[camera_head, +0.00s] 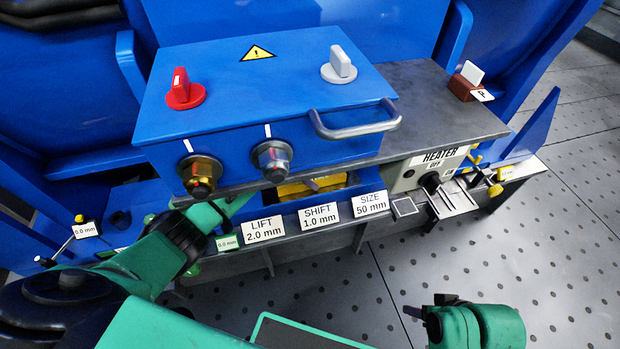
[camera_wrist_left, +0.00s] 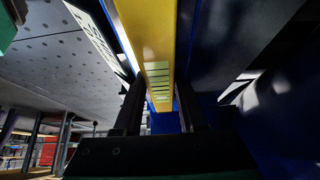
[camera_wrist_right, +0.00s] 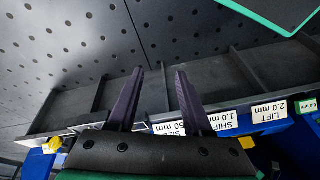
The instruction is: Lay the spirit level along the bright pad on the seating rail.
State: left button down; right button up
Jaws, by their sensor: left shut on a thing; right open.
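The spirit level is a yellow bar (camera_wrist_left: 145,35) in the left wrist view, with a row of pale green marks on its face. My left gripper (camera_wrist_left: 158,95) is shut on it, one dark finger on each side. In the head view the yellow bar (camera_head: 312,185) shows in the low gap under the blue box; my left arm reaches there from the left and its fingertips are hidden. The seating rail (camera_head: 285,245) runs along the front with labels on it. I cannot make out the bright pad for certain. My right gripper (camera_wrist_right: 152,85) is open and empty.
The blue box (camera_head: 260,90) with knobs and a handle (camera_head: 355,122) overhangs the gap. The heater panel (camera_head: 425,172) stands right of it. Cards for lift (camera_head: 263,229), shift (camera_head: 319,216) and size (camera_head: 370,203) stand along the rail. Perforated floor (camera_head: 350,290) in front is open.

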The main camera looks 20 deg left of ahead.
pick_arm(q)
jog(key=shift+c, duration=2)
grip_release()
